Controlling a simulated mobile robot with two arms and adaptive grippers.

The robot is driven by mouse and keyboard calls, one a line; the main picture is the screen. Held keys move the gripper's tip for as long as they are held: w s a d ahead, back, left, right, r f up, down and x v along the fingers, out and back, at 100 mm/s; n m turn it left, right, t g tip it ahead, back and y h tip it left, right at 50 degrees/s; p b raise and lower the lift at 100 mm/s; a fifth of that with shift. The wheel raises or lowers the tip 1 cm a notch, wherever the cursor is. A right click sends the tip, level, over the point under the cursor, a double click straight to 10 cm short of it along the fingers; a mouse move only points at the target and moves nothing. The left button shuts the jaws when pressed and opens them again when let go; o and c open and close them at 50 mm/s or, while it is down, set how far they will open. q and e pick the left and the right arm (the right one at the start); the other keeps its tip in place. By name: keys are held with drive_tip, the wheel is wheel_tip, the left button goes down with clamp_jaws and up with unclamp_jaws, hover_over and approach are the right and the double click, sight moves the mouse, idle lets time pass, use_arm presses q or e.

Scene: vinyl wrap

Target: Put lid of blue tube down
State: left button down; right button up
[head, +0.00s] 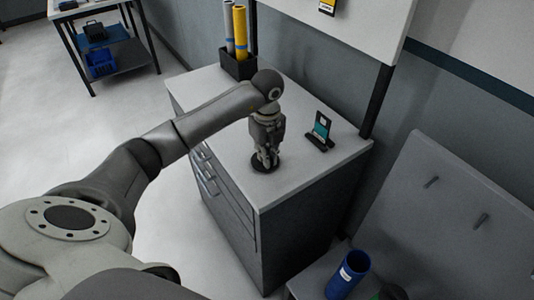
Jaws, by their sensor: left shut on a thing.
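My left gripper (265,158) points straight down over the white cabinet top (215,95). It is shut on a round, flat, dark lid (267,168). The lid is at or just above the cabinet top, near its front edge; I cannot tell whether it touches. The blue tube (346,275) stands open at the top at the lower right, on a lower surface beside the cabinet. My right gripper is not in view.
A phone-like device (320,131) stands on the cabinet right of my gripper. A dark box (238,66) holding yellow and grey rolls stands at the back. A dark and green item (390,292) is beside the tube. The cabinet top's near right corner is clear.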

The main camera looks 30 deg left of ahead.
use_arm(q)
drive_tip(key=shift+f, duration=0.1)
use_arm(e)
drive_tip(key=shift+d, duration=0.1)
use_arm(q)
drive_tip(key=shift+f, duration=0.15)
drive_tip(key=c, duration=1.6)
unclamp_jaws()
drive_tip(key=shift+o, duration=0.2)
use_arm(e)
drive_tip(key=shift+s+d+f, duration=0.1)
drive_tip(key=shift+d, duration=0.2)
